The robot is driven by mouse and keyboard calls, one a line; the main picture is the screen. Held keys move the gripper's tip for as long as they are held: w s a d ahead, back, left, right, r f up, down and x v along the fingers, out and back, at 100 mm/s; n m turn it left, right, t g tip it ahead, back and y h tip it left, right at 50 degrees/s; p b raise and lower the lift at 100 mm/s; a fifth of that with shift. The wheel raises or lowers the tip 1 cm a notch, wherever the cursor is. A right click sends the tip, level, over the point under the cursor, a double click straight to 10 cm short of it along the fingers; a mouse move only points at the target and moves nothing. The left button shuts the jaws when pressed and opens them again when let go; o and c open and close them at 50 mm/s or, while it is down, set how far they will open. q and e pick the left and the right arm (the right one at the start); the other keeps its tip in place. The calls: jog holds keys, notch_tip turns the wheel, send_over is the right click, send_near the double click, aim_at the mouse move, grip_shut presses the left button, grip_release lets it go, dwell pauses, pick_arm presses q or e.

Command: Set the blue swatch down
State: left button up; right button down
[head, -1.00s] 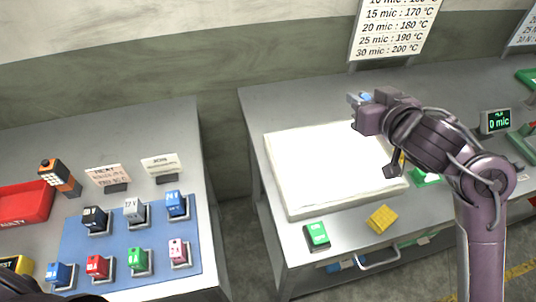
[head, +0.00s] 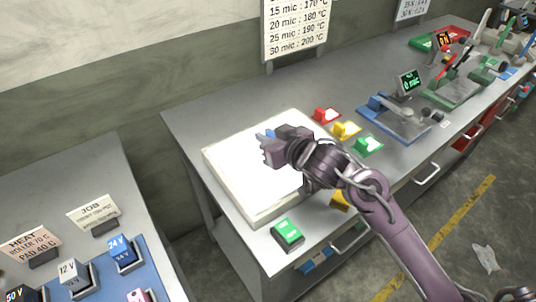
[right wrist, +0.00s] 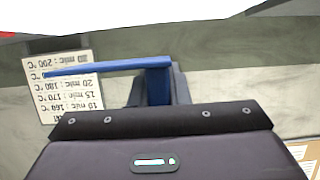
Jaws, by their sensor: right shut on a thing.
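The blue swatch (head: 270,134) is a small blue piece at the tip of my right gripper (head: 268,150). In the right wrist view the blue swatch (right wrist: 108,68) shows as a thin, flat strip with a short upright part, against a grey finger. My right gripper is shut on it and appears over the thick white slab (head: 232,157) on the grey bench. I cannot tell the height above the slab. The gripper and forearm hide the slab's right part. My left gripper is not in view.
Red (head: 326,115), yellow (head: 346,130) and green (head: 368,146) pieces stand right of the slab. A green-topped block (head: 287,233) stands at the front edge. A gauge with a display (head: 408,82) stands further right. A sign (head: 296,27) hangs behind. A gap separates the left bench.

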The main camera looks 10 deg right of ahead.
notch_tip(320, 180, down, 4)
jog(key=shift+f, duration=0.3)
jog(key=shift+f+b, duration=0.15)
jog(key=shift+b, duration=0.15)
jog(key=c, duration=1.4)
grip_release()
